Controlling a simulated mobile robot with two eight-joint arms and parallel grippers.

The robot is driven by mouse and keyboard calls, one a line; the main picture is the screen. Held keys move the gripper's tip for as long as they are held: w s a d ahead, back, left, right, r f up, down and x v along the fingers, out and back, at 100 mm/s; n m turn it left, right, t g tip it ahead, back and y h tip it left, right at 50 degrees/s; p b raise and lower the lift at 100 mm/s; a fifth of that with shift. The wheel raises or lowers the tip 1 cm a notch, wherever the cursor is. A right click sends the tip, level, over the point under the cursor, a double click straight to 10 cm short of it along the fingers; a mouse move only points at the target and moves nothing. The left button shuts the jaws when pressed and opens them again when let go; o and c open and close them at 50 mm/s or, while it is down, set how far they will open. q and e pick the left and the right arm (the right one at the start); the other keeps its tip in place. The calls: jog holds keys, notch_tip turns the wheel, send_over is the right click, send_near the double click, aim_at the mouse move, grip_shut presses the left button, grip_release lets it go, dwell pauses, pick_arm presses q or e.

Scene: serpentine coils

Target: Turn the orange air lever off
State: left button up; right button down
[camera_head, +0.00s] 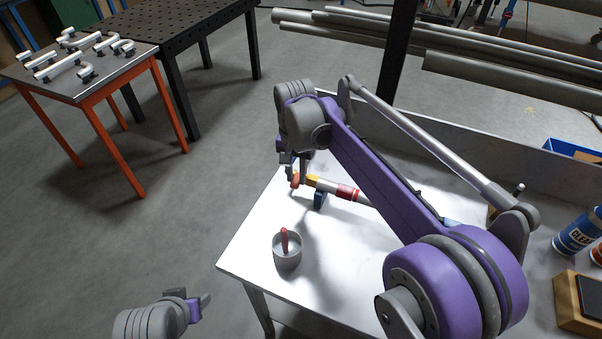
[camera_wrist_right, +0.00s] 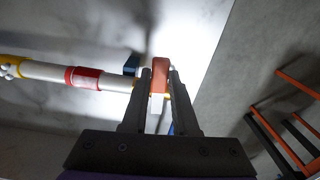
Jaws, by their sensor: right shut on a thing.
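The orange air lever (camera_wrist_right: 160,72) sits at the end of a pale pipe (camera_wrist_right: 47,72) with red and yellow bands. In the right wrist view, the fingers of my right gripper (camera_wrist_right: 159,78) are on either side of the lever, shut on it. In the head view, my right gripper (camera_head: 297,172) reaches down to the lever (camera_head: 295,181) at the left end of the pipe (camera_head: 326,185), partly hiding it. My left gripper (camera_head: 203,302) is at the bottom left, apart from the table; its fingers are unclear.
A grey cup with a red-handled tool (camera_head: 287,252) stands on the white table (camera_head: 250,245), near its left edge. A blue can (camera_head: 577,232) and a wooden block (camera_head: 580,305) are at the right. Long pipes (camera_head: 470,62) lie behind. An orange-legged table (camera_head: 88,77) holds white pipe pieces.

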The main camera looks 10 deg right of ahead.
aim_at(294, 179)
jog(key=shift+w+a+m, duration=0.2)
jog(key=shift+a+m, duration=0.1)
jog(key=shift+m, duration=0.4)
jog(key=c, duration=0.7)
grip_release()
notch_tip(294, 179, up, 11)
jog(key=shift+f+p, duration=0.1)
jog(key=shift+p, duration=0.4)
jog(key=shift+s, duration=0.1)
